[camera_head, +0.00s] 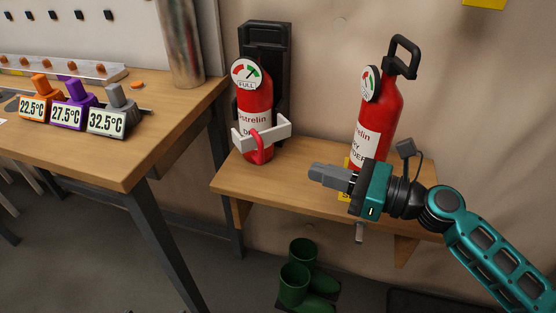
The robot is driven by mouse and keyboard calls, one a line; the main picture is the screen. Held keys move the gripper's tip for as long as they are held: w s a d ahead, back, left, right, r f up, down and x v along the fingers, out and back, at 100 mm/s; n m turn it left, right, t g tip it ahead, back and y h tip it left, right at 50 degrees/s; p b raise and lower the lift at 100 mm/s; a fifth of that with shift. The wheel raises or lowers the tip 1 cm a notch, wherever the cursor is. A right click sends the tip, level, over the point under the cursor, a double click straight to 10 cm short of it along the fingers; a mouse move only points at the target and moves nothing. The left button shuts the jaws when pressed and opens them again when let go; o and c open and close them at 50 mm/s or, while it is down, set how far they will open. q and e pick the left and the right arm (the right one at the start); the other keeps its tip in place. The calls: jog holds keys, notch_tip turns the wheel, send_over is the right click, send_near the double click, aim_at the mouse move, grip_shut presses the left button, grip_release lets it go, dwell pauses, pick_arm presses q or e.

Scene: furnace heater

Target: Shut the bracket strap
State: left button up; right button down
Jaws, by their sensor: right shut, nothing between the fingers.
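The left fire extinguisher (254,104) is red and stands upright in a black wall bracket (279,48). I cannot tell whether the strap is latched. My right gripper (318,173) comes in from the right, shut and empty, above the shelf. It is to the right of the strap, apart from it, and pointing left. My left gripper is not in view.
A second red extinguisher (378,120) stands on the wooden shelf (240,177) behind my right gripper. A wooden table (130,165) at left holds temperature-labelled devices (72,110) and a metal cylinder (181,45). Green boots (295,286) stand on the floor below.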

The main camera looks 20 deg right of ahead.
aim_at(266, 137)
jog(key=x, duration=0.9)
